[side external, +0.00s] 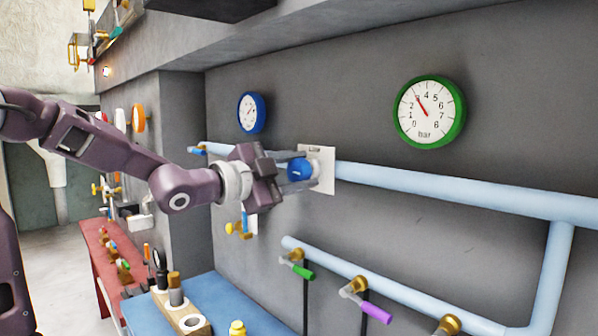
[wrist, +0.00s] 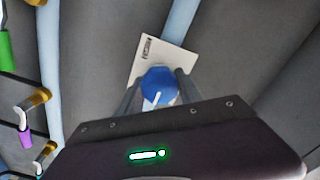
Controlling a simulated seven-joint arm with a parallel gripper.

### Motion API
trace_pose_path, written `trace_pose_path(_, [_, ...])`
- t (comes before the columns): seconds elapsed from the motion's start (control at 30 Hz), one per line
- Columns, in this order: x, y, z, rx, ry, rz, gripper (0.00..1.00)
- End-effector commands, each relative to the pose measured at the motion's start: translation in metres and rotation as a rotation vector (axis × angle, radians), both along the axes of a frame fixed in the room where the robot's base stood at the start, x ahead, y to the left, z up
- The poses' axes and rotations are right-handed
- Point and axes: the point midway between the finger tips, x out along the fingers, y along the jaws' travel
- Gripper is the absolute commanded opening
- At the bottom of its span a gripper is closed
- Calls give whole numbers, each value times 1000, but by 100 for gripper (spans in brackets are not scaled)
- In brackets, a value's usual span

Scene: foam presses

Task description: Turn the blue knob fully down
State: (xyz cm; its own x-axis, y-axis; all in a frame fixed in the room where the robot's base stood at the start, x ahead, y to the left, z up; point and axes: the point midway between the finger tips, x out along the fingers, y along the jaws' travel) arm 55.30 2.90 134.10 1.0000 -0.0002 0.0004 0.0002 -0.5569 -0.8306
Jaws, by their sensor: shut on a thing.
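The blue knob (side external: 300,170) sits on a white wall plate (side external: 325,158) in front of the light blue pipe. My gripper (side external: 297,172) has come in from the left in the side view, and its fingers are shut on the knob. In the wrist view the blue knob (wrist: 158,84) lies between the two fingers of my gripper (wrist: 158,90), with a white pointer line on its face slanting toward the palm. The white plate (wrist: 152,52) shows behind it with a small dark marking near its upper left. The marking is too small to read.
A green-rimmed gauge (side external: 430,112) and a blue-rimmed gauge (side external: 251,113) hang on the wall above. Below the pipe (side external: 440,188) are valves with green (side external: 303,272) and purple (side external: 375,313) handles. A blue table (side external: 228,292) stands below my gripper.

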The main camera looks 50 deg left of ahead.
Motion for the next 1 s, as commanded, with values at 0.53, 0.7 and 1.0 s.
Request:
trace_pose_path(0.53, [0,0,0,-293,1,0,2])
trace_pose_path(0.7, [0,0,0,-456,1,0,2])
trace_pose_path(1.0, [0,1,0,-741,1,1,2])
